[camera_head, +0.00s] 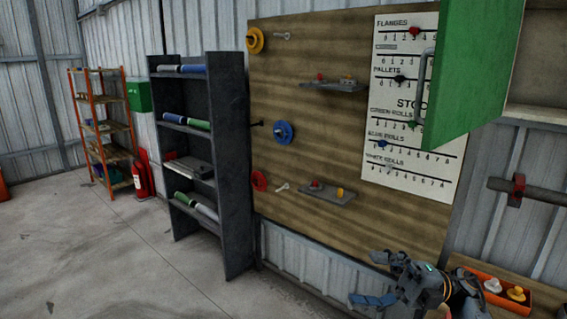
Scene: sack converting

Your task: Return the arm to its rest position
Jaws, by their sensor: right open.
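My right gripper (366,278) is at the lower right of the head view, in front of the lower edge of the wooden board (320,142). Its jaws are open, pointing left, with nothing between them. Part of my right arm shows behind it, cut by the bottom edge. My left gripper and left arm are not in view.
A green door (473,70) with a grey handle hangs above the gripper. An orange tray (516,307) with small knobs lies right of it. A white stock chart (409,178) is on the board. A dark shelf (231,150) stands left; the floor (110,250) is clear.

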